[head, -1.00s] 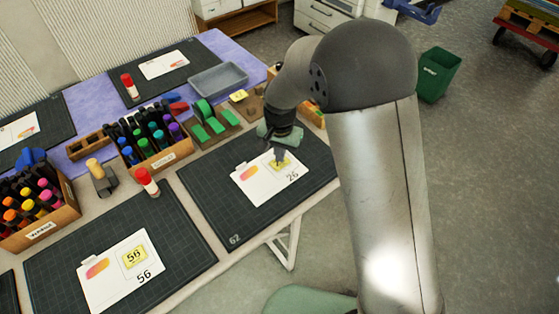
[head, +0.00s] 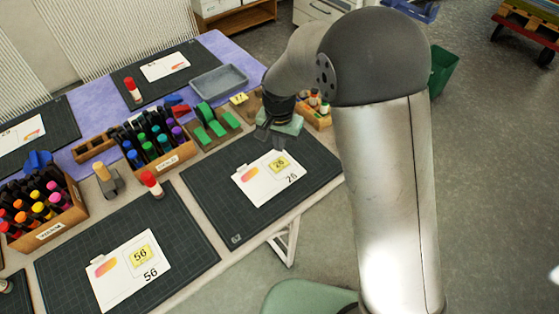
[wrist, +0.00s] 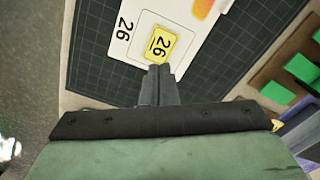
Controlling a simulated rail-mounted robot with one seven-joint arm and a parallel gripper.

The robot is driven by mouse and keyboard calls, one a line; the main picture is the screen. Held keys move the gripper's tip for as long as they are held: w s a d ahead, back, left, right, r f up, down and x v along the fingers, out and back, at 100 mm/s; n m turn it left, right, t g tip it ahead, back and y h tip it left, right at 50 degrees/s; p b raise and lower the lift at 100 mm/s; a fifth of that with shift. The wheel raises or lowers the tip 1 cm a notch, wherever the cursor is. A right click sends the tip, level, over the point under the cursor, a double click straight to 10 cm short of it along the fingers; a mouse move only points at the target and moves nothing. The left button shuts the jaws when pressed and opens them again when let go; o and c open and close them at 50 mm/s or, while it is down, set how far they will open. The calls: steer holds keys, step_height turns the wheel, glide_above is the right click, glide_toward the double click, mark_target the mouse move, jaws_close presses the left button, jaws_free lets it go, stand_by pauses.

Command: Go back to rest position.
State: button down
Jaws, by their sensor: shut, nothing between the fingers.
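My gripper (head: 278,143) is above the far part of the right cutting mat (head: 215,207), apart from the card below it. In the wrist view my gripper (wrist: 159,72) has its fingers together with nothing between them. The white card (head: 267,178) marked 26 lies on that mat with a yellow 26 tag (head: 280,163) on it. The yellow tag also shows just beyond the fingertips in the wrist view (wrist: 159,45).
A marker box (head: 160,140), green blocks (head: 211,124) and a grey tray (head: 219,81) stand behind the mats. A glue stick (head: 152,184) stands by the left mat (head: 60,255), which bears card 56 (head: 128,268). Small bottles (head: 316,101) stand right of my gripper.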

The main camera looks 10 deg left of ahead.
steer(key=s+d+r, duration=0.3)
steer(key=d+r, duration=0.2)
steer(key=d, duration=0.3)
steer(key=s+d+r, duration=0.4)
steer(key=d+r, duration=0.1)
steer(key=d, duration=0.4)
steer(key=s+d+r+n, duration=0.1)
steer(key=s+d+r, duration=0.1)
steer(key=s+d, duration=0.8)
steer(key=s, duration=0.3)
steer(key=shift+s+d+r+n, duration=0.15)
steer(key=shift+s+d+n, duration=0.05)
steer(key=shift+d+n, duration=0.1)
